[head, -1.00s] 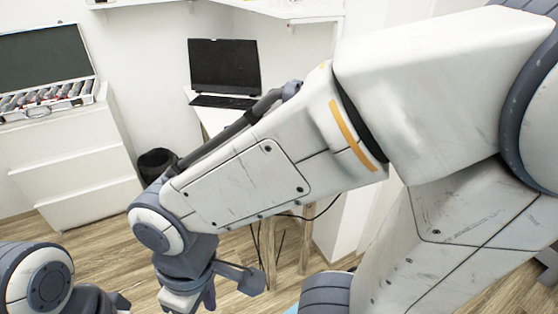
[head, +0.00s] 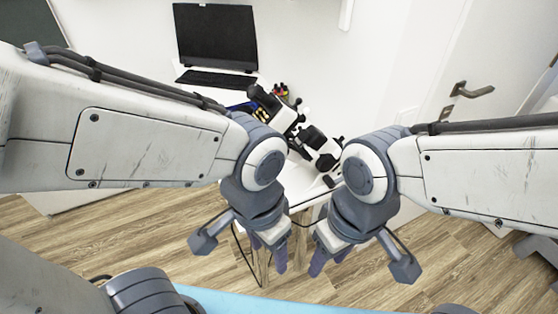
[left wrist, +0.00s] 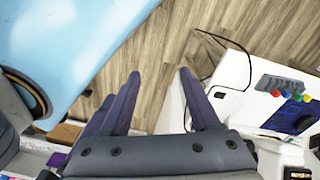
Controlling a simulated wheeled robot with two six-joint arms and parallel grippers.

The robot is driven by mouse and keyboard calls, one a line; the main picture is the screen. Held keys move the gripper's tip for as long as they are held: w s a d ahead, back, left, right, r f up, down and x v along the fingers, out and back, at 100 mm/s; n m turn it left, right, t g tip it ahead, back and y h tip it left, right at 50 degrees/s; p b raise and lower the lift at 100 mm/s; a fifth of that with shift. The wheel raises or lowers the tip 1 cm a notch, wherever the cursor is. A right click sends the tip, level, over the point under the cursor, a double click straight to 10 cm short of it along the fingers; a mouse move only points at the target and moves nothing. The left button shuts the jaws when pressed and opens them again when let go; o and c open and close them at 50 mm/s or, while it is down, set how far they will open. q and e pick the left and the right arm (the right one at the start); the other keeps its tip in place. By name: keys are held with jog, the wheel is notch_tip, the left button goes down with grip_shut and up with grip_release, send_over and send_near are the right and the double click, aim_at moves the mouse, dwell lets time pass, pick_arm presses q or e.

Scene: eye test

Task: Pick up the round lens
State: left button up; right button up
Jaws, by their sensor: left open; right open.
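I cannot make out a round lens in either view. My left gripper (head: 268,254) is open and empty, pointing down over the floor in front of the white desk (head: 298,182). In the left wrist view its fingers (left wrist: 158,88) are spread with bare wood floor between them. My right gripper (head: 330,262) is open and points down close to the right of the left one. Both are apart from the desk. Black-and-white instruments (head: 322,148) stand on the desk, partly hidden behind my arms.
A light blue surface (head: 270,304) lies at the bottom edge. A door handle (head: 472,90) is at right. The wood floor (head: 200,275) is partly clear.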

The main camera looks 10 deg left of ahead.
pick_arm(q)
jog(key=w+a+f+m+t+y+b, duration=0.2)
jog(key=w+a+f+m+y+b, duration=0.25)
jog(key=w+f+b, duration=0.2)
jog(key=w+a+f+m+t+y+b, duration=0.2)
jog(key=w+a+f+m+y+b, duration=0.1)
jog(key=w+a+f+m+b, duration=0.4)
jog(key=shift+w+a+f+m+t+y+b, duration=0.25)
jog(key=shift+w+a+f+m+t+b, duration=0.75)
jog(key=shift+w, duration=2.9)
jog(key=shift+w+a+f+m+t+y+b, duration=0.3)
jog(key=shift+w+f+m+t+b, duration=1.35)
jog(key=shift+w, duration=2.2)
jog(key=shift+w+a+f+m+t+y+b, duration=0.2)
jog(key=shift+w+a+f+m+t+b, duration=0.4)
jog(key=shift+w+m, duration=2.35)
jog(key=shift+w+f+n, duration=0.2)
jog(key=shift+w+n, duration=0.7)
jog(key=shift+n, duration=0.05)
grip_shut()
